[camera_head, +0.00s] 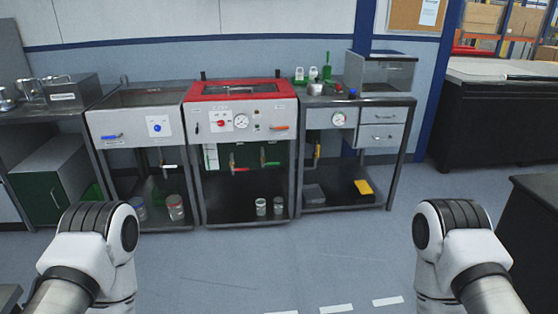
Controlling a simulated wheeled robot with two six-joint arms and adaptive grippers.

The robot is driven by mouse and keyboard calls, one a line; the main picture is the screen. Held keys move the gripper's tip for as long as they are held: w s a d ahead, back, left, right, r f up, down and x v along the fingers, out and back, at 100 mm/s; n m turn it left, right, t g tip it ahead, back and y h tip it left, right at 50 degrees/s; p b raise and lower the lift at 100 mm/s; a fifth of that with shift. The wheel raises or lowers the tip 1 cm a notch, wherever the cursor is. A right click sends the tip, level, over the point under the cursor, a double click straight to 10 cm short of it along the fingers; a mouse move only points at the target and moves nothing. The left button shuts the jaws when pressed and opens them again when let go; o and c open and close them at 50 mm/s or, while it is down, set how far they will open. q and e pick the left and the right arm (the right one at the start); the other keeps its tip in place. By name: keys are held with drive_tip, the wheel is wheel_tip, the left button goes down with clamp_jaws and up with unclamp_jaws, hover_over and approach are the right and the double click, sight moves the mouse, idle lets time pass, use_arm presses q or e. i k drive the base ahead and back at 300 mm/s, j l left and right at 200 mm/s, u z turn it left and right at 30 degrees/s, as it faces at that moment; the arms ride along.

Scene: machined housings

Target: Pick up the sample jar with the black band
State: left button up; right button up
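Two small pale jars stand on the lower shelf under the red-topped unit, a left one (261,207) and a right one (278,206). Dark markings show on them, but they are too small for me to tell which one has a black band. Two other jars stand on the lower shelf of the unit to the left: one with blue on it (139,209) and a larger one with a red band (175,207). All of them are well ahead of me. Only links of my two arms show at the lower left and lower right; neither gripper is in view.
The red-topped unit (243,90) stands between a sink unit (128,98) and a drawer bench (383,103). A yellow item (364,187) lies on the right lower shelf. A dark cabinet (478,130) stands at right. The floor (300,260) ahead is clear.

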sight(278, 201)
drive_tip(key=i+l, duration=0.2)
drive_tip(key=i, duration=0.35)
drive_tip(key=i+l+u, duration=0.15)
drive_tip(key=i, duration=0.35)
drive_tip(key=i+l, duration=0.25)
drive_tip(key=i, duration=0.3)
drive_tip(key=j+u, duration=0.05)
